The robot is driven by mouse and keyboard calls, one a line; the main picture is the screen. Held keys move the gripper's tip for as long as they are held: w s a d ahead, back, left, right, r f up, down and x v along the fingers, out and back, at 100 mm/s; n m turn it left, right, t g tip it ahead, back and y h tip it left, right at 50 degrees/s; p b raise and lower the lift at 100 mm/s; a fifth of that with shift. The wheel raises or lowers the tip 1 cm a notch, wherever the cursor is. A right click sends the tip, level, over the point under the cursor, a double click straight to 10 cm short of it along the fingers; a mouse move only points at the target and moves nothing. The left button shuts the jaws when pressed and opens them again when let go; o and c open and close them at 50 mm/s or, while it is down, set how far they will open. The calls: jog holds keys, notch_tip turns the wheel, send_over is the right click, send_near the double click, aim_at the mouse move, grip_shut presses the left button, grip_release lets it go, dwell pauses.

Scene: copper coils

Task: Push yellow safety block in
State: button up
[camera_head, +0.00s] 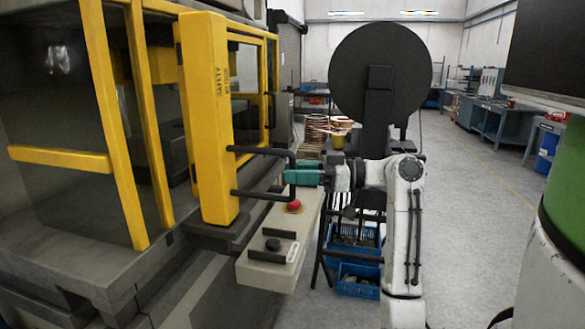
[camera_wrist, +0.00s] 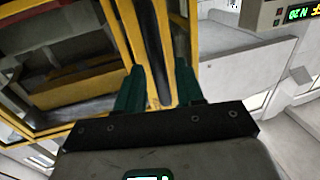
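The tall yellow safety block (camera_head: 208,120), with "SAFETY" lettering on its side, stands upright at the front of the machine. A black U-shaped handle (camera_head: 262,151) sticks out from it to the right. My gripper (camera_head: 296,177), with teal fingers, is at the handle's outer upright bar. In the wrist view, my fingers (camera_wrist: 160,85) stand apart, with a dark bar (camera_wrist: 148,45), seemingly the handle, running between them. Yellow shows between the bar and the right finger, so the grip looks open. Whether the bar touches the left finger is unclear.
A grey control box (camera_head: 268,262) with a red button (camera_head: 293,206) sits just below my gripper. Blue crates (camera_head: 352,240) stand under it to the right. A large black reel (camera_head: 380,65) rises behind my arm. The floor (camera_head: 470,200) at right is clear.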

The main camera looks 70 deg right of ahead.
jog(key=shift+w+a, duration=0.15)
jog(key=shift+w, duration=0.45)
grip_shut()
